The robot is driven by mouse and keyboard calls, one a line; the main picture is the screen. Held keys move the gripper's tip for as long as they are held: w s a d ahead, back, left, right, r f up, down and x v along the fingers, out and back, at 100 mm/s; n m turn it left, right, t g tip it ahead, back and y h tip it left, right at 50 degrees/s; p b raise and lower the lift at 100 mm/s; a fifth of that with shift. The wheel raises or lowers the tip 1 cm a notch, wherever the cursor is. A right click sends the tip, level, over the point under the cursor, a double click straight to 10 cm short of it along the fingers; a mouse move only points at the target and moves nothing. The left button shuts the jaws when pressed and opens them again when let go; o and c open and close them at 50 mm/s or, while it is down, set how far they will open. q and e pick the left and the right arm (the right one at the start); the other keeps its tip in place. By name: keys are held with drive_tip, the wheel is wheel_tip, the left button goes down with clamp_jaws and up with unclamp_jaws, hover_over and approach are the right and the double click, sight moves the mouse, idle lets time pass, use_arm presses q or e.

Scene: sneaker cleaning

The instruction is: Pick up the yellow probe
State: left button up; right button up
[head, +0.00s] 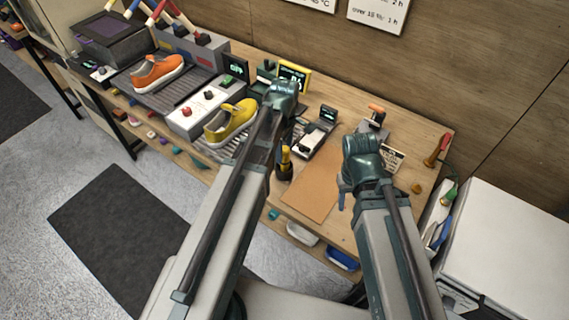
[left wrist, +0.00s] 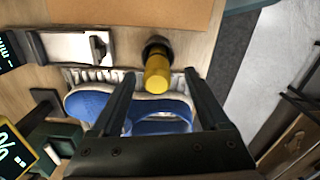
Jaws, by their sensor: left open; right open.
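The yellow probe (head: 285,155) stands in a dark holder (head: 284,172) at the left edge of the brown mat. In the left wrist view the yellow probe (left wrist: 158,72) shows between and beyond my fingertips, with a dark ring at its far end. My left gripper (left wrist: 160,78) is open and apart from it as far as I can tell. In the head view the left gripper (head: 282,98) is behind the probe, its fingers largely hidden. My right gripper (head: 357,165) is above the mat's right side, open, with its fingertips partly hidden.
A blue shoe (left wrist: 90,103) with a white sole lies below my left fingers. A yellow shoe (head: 230,123) and an orange shoe (head: 158,72) sit further left. A small grey device (head: 316,133) stands behind the brown mat (head: 308,190), which is bare.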

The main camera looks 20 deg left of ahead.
sight(285, 162)
use_arm(q)
drive_tip(key=f+b, duration=0.4)
drive_tip(key=shift+w+f, duration=0.2)
drive_tip(key=shift+f, duration=0.1)
drive_tip(key=shift+r, duration=0.1)
clamp_jaws()
